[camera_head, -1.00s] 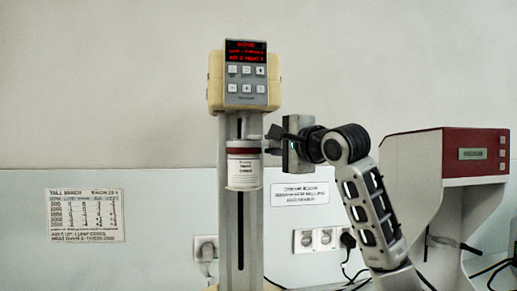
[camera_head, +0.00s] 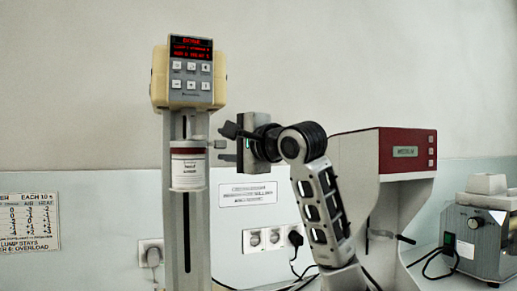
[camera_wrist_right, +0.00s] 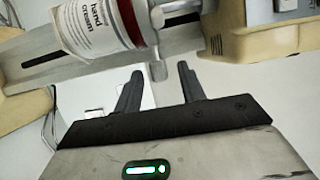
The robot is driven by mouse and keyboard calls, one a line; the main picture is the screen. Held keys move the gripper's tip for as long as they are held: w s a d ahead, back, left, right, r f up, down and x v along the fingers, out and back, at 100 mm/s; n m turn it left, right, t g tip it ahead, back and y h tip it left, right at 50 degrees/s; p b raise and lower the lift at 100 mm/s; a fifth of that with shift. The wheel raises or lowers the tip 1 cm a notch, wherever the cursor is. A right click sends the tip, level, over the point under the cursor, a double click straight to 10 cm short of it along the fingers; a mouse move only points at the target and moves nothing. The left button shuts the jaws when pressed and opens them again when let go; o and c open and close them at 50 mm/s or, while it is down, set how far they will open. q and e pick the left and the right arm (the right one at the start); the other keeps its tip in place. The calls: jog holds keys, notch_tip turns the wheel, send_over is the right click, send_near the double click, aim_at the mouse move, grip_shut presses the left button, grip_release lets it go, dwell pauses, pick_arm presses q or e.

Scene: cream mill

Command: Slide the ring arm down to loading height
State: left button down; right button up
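A pale stand with a slotted column (camera_head: 187,235) rises at left of centre in the head view. A white jar labelled hand cream with a dark red band (camera_head: 188,169) is at the front of the column, below the control head; it also shows in the right wrist view (camera_wrist_right: 85,30). A short grey rod (camera_wrist_right: 158,68), seemingly part of the ring arm, reaches down between my fingertips in the wrist view. The ring itself is mostly hidden by the jar. My right gripper (camera_head: 226,143) is open, just right of the jar, fingers apart around the rod's end, without clear contact. My left gripper is out of view.
The stand's cream control head (camera_head: 190,78) has a lit red display. A red-and-grey machine (camera_head: 400,160) stands right of my right arm, and a grey box device (camera_head: 480,235) at far right. Sockets and cables (camera_head: 265,240) are on the wall behind.

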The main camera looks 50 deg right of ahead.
jog(key=s+a+b, duration=0.2)
jog(key=s, duration=1)
jog(key=shift+s+a+b, duration=0.25)
jog(key=shift+s+b, duration=0.05)
jog(key=shift+s, duration=0.1)
